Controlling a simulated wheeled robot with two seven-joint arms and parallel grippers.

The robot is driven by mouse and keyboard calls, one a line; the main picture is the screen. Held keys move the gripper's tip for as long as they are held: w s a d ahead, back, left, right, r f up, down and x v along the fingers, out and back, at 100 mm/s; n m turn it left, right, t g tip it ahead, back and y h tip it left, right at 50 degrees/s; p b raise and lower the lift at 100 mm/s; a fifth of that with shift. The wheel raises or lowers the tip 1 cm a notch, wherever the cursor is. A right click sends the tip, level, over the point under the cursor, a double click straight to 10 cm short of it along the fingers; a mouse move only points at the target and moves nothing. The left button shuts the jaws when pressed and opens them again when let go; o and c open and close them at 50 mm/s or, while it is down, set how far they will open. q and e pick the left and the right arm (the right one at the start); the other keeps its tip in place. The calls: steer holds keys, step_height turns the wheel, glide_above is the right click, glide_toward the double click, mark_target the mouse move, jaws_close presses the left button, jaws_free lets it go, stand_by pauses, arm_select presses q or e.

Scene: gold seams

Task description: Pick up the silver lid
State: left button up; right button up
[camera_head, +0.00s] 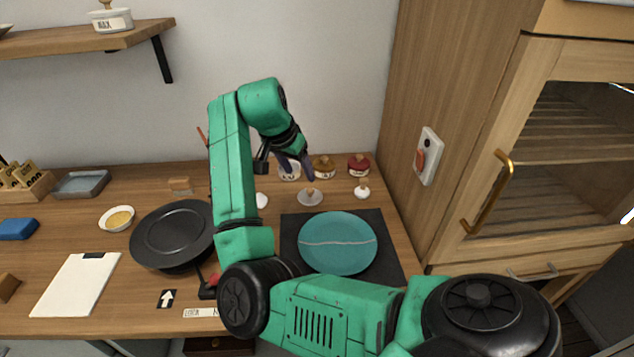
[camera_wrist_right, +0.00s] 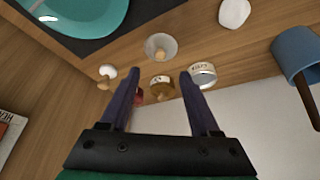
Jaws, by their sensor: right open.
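The silver lid (camera_head: 310,197), a shallow grey disc with a small wooden knob, lies on the wooden worktop just behind the dark mat. In the right wrist view the silver lid (camera_wrist_right: 160,44) shows beyond the fingertips, roughly centred between them and apart from them. My right gripper (camera_head: 299,174) is open and empty, held above the worktop near the lid, with a labelled jar behind its fingers. Its two dark purple fingers also show in the right wrist view (camera_wrist_right: 160,76). My left gripper is not in view.
A gold-topped jar (camera_head: 323,168) and a red-topped jar (camera_head: 359,164) stand along the wall. A small white knobbed lid (camera_head: 362,192) lies right of the silver lid. A teal plate (camera_head: 338,258) lies on the dark mat (camera_head: 388,262). A wooden cabinet (camera_head: 445,100) bounds the right.

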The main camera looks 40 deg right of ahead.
mark_target(310, 190)
steer(key=p+x, duration=0.1)
steer(key=x, duration=0.9)
steer(key=shift+d+f+p, duration=0.15)
steer(key=shift+d+p, duration=0.1)
steer(key=shift+p, duration=0.15)
steer(key=shift+w+d+f, duration=0.1)
jaws_close()
